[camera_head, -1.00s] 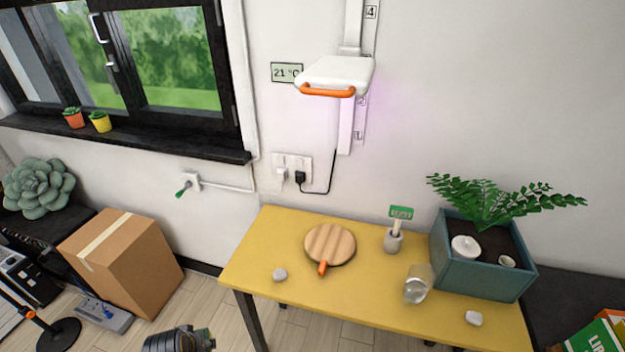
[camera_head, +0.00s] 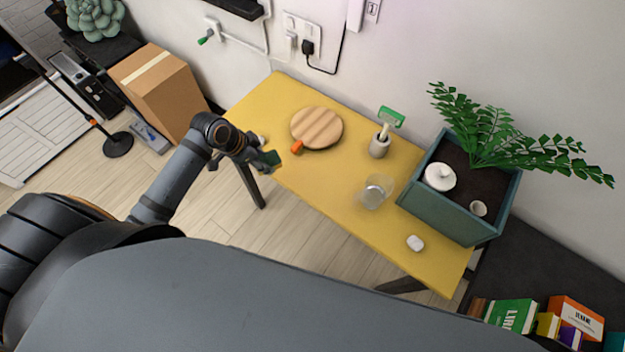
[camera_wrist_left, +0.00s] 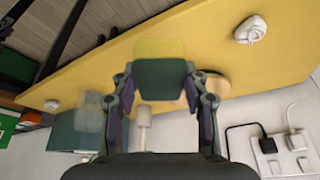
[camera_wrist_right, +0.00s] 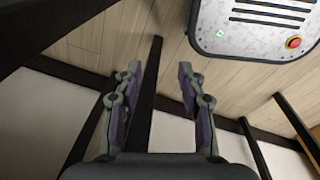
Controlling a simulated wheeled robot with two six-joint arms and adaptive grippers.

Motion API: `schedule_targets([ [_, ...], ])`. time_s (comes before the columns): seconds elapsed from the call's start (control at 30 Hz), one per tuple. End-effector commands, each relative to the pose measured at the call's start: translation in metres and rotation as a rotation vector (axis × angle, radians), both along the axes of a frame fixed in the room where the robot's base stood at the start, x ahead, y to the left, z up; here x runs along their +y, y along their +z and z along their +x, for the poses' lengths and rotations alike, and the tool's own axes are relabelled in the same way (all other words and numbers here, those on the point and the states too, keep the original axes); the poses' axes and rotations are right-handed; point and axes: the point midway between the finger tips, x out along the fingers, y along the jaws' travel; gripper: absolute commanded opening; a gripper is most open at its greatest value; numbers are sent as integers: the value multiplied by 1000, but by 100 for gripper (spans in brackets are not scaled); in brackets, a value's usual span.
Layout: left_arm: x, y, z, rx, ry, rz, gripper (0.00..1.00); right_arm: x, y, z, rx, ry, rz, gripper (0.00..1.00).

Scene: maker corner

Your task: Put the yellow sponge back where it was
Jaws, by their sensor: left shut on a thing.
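The yellow sponge (camera_wrist_left: 160,48) is in my left gripper (camera_wrist_left: 160,92), with its dark green side facing the left wrist camera. My left gripper is shut on it. In the head view the left gripper (camera_head: 262,160) is at the left front edge of the yellow table, and only the sponge's dark green side (camera_head: 271,159) shows clearly. The sponge is close to the table edge; I cannot tell whether it touches. My right gripper (camera_wrist_right: 160,75) is open and empty above the floor in the right wrist view; it does not show in the head view.
The front middle is clear.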

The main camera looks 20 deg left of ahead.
Motion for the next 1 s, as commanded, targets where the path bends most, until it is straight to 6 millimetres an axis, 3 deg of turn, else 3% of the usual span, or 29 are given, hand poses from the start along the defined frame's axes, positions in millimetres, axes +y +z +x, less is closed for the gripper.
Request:
schedule_targets([
  [0.03,8,14,-5,3,-89,11,20,1,4,0,-1,0,1,40],
  [0.2,14,39,-21,20,-291,-2,20,-4,8,2,-2,2,-5,40],
  [0.47,9,42,-24,20,-335,-15,20,-14,8,3,-4,6,-18,40],
  [0.87,-58,16,0,23,-331,-23,20,-9,20,3,-4,3,-11,40],
  [0.97,-80,5,8,25,-331,-22,20,-7,27,3,-4,3,-9,40],
  [1.0,-86,-7,10,27,-329,-21,20,-6,28,3,-4,2,-8,40],
])
